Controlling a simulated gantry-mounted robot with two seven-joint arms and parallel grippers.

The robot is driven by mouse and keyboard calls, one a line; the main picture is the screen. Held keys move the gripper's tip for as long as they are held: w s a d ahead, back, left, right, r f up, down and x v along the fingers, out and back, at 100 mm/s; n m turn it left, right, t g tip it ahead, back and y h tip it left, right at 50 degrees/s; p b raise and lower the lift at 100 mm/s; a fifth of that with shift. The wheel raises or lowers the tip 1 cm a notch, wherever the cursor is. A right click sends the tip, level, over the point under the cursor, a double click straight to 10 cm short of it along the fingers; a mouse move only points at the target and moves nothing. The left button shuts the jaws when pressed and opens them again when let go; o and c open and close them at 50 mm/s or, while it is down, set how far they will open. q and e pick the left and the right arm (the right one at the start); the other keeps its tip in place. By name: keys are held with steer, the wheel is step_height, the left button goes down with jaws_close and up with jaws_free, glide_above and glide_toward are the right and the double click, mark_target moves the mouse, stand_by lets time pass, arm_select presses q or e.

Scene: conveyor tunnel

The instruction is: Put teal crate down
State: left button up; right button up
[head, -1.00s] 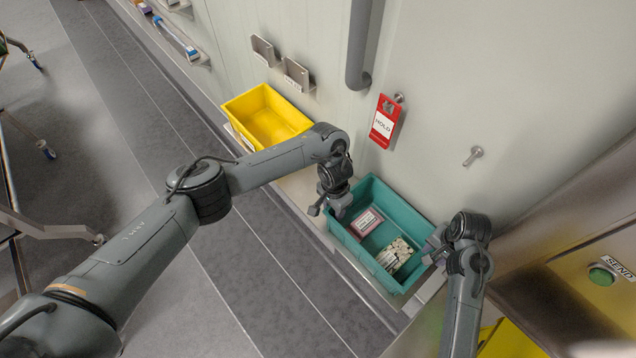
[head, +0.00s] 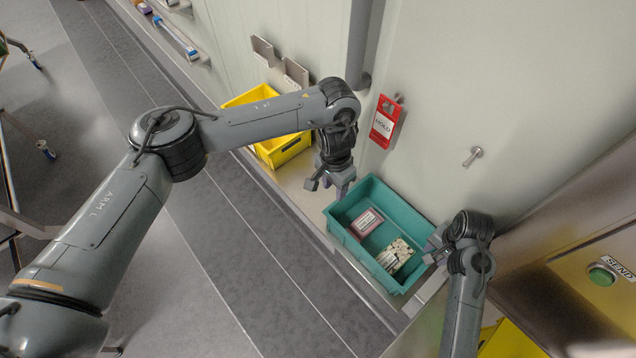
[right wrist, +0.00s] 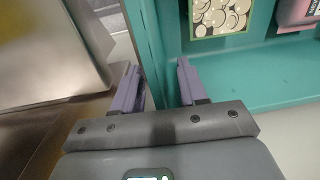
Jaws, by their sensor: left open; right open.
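The teal crate (head: 343,213) rests on the ledge along the wall, with a pink box (head: 366,223) and a patterned box (head: 395,256) inside. My left gripper (head: 334,186) is open at the crate's upper left end, above and just off its rim. My right gripper (head: 434,250) is at the crate's right end. The right wrist view shows its two fingers (right wrist: 158,88) apart, with the crate wall (right wrist: 160,45) between or just beyond them; whether they touch it I cannot tell.
A yellow crate (head: 291,147) stands on the same ledge to the left, partly behind my left arm. A red HOLD tag (head: 385,122) hangs on the wall. A green SEND button (head: 601,275) is on the metal panel at right. A grey pipe (head: 358,45) runs down the wall.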

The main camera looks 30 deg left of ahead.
steer(key=shift+d+r, duration=0.15)
steer(key=shift+r, duration=3.25)
arm_select(q)
steer(key=shift+r, duration=0.15)
arm_select(e)
steer(key=shift+r, duration=0.1)
